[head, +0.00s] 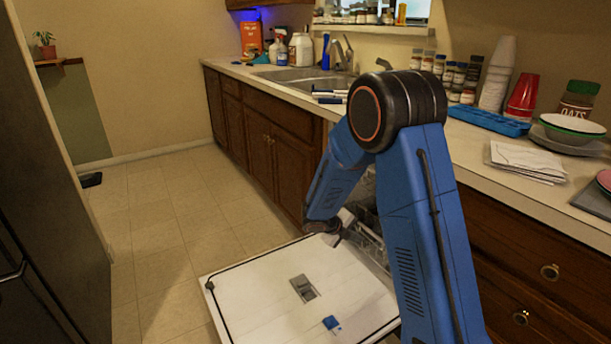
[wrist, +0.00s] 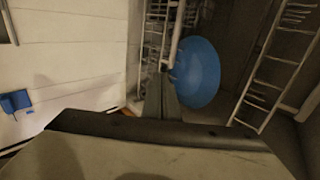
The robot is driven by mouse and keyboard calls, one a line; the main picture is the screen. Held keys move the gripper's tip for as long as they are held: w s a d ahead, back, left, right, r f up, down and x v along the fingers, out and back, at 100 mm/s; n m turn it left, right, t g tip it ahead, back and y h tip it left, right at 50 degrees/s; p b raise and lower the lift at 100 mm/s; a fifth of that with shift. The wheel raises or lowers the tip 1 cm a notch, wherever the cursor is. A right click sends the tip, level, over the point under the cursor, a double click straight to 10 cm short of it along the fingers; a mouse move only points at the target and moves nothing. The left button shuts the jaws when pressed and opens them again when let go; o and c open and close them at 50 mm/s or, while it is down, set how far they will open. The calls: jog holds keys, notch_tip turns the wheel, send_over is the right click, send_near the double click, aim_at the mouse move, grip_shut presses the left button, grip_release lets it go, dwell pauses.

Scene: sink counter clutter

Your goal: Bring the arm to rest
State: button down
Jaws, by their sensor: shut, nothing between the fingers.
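My blue arm reaches down from its dark elbow over the open dishwasher. My gripper (wrist: 163,78) is shut and empty, pointing into the dishwasher in the wrist view. A blue round dish (wrist: 197,72) stands on edge in the rack, just right of the fingers; I cannot tell whether they touch it. In the head view the gripper is mostly hidden near the dishwasher opening, behind my arm.
The white dishwasher door (head: 265,285) lies open and low below my arm. Wire racks (wrist: 275,65) surround the gripper. The counter (head: 480,150) carries a blue tray (head: 488,121), red cups (head: 522,97) and stacked bowls (head: 570,128).

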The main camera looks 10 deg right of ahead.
jog(key=s+d+r+m+g+y, duration=0.1)
jog(key=s+d+r+m+y, duration=0.2)
jog(key=s+r+m, duration=1.7)
jog(key=s+a+r+m+t+y, duration=0.1)
jog(key=s+a+r+m+y, duration=0.1)
jog(key=s+m, duration=0.8)
jog(key=s+a+r+m+t+y, duration=0.1)
jog(key=s+a+m, duration=0.4)
jog(key=s+m, duration=0.5)
jog(key=shift+s+r+y, duration=0.75)
jog(key=shift+s+y, duration=0.05)
jog(key=shift+y, duration=0.6)
